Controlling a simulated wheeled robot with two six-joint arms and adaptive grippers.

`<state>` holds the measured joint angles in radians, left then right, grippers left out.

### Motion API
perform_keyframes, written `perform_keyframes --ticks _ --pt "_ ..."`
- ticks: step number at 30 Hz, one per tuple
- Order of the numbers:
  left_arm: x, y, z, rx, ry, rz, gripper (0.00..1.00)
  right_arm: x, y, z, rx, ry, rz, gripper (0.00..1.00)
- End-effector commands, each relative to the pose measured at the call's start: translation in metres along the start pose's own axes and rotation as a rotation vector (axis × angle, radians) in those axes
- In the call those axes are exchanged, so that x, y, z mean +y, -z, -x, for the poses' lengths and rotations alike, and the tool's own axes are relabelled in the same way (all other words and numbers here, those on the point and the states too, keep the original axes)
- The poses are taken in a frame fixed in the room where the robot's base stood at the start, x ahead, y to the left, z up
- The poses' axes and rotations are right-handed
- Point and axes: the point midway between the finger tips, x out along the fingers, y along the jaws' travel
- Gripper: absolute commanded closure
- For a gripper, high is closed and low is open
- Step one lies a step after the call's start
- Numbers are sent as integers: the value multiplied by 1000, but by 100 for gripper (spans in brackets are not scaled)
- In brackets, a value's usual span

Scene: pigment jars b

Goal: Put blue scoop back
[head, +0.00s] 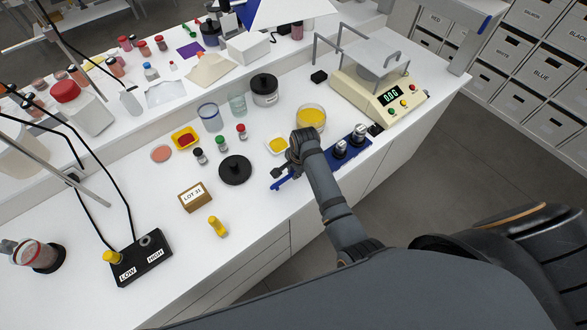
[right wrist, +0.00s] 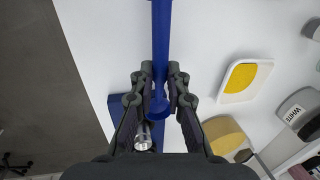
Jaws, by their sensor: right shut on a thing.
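My right gripper (head: 286,172) is shut on the blue scoop (head: 279,185), above the white bench near its front edge. In the right wrist view the blue scoop (right wrist: 162,40) runs as a long handle between the two fingers (right wrist: 159,95), and its far end is out of the picture. A blue holder (head: 354,142) with metal-topped pieces stands to the right of the gripper. Part of this holder (right wrist: 118,104) shows under the fingers in the right wrist view. My left gripper is not in view.
A white dish of yellow powder (head: 277,146) and a round yellow-filled dish (head: 311,116) stand close behind the gripper. A black disc stand (head: 236,170), small jars and the LOT 31 box (head: 194,197) are to the left. The scale (head: 379,90) is behind right.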

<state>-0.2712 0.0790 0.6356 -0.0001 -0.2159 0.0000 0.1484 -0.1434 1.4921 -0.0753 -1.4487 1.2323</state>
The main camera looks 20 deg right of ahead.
Motion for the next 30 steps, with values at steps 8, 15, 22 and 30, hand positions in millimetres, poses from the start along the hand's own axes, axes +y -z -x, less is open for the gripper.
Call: perform_keyframes --ticks 8,15,22,30 --pt "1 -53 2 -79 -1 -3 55 1 0 -6 1 1 0 78" --pt "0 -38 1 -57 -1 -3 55 1 0 -6 1 1 0 63" --pt "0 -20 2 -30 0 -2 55 -1 0 0 1 2 0 63" --pt "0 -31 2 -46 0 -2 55 -2 1 60 2 6 0 63"
